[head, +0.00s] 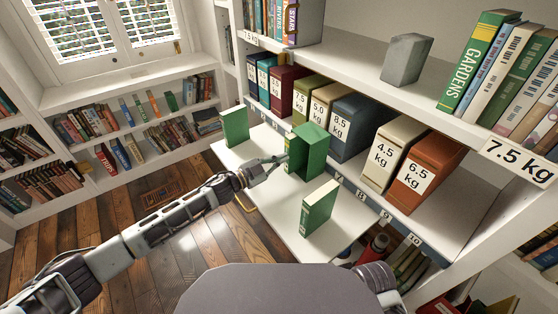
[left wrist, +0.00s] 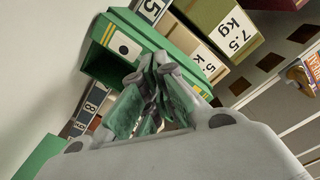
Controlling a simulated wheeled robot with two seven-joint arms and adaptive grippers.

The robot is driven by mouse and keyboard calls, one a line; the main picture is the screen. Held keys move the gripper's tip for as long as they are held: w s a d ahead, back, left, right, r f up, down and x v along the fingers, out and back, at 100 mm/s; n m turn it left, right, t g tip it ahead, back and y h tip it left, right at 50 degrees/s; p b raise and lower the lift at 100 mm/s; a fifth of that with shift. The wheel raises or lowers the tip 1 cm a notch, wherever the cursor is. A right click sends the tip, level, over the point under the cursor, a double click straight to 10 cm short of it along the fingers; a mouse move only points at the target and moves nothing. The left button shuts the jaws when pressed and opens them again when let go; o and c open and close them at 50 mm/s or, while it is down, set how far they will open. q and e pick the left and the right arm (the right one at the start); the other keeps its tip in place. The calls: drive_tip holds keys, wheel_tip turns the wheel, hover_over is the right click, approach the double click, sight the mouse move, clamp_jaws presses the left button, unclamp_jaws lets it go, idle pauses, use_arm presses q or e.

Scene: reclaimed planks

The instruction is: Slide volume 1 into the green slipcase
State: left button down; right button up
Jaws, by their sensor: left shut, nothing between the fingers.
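The green slipcase (head: 313,148) stands on the pale pull-out board, its open side toward my left gripper. A green volume with a white label, one dark dot and yellow bands (left wrist: 124,45) stands at one side of its opening; beside it the opening is dark. I cannot tell how deep that volume sits. Two other green volumes stand upright on the board, one at the far left (head: 235,126) and one nearer (head: 319,208); their numbers are unreadable. My left gripper (head: 283,160) is shut and empty, close in front of the slipcase; contact is unclear. My right gripper is out of view.
Weight-labelled boxes (head: 354,120) line the shelf behind the board. A grey block (head: 406,59) and upright books (head: 478,61) stand on the shelf above. The board (head: 275,208) is bare between the nearer volume and the slipcase.

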use_arm(q)
drive_tip(key=shift+w+d, duration=0.15)
drive_tip(key=shift+d, duration=0.1)
drive_tip(key=shift+p+v, duration=0.65)
drive_tip(key=shift+v, duration=0.85)
drive_tip(key=shift+a, duration=0.1)
drive_tip(key=v, duration=1.2)
drive_tip(key=shift+d, duration=0.2)
idle(0.6)
